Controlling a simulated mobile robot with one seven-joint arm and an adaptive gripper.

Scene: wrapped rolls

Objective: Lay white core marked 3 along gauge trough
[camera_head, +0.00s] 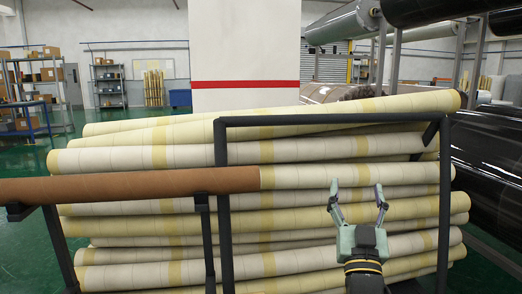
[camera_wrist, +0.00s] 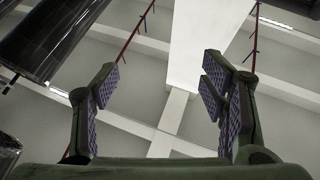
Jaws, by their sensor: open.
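My gripper (camera_head: 358,192) is open and empty, pointing up in front of the stacked rolls in the head view. In the wrist view its spread fingers (camera_wrist: 160,80) have only ceiling and a white column between them. Several long cream-white rolls with yellow bands (camera_head: 300,176) lie in a dark metal frame (camera_head: 224,230). I can read no number 3 on any of them. A brown tube (camera_head: 120,186) lies level on dark supports at the left, its right end in front of the rolls. I cannot identify a gauge trough for certain.
Large glossy black rolls (camera_head: 490,165) sit on a rack at the right. A white column with a red stripe (camera_head: 245,85) stands behind the stack. Shelves with boxes (camera_head: 107,80) are far left. Green floor (camera_head: 25,255) shows at the lower left.

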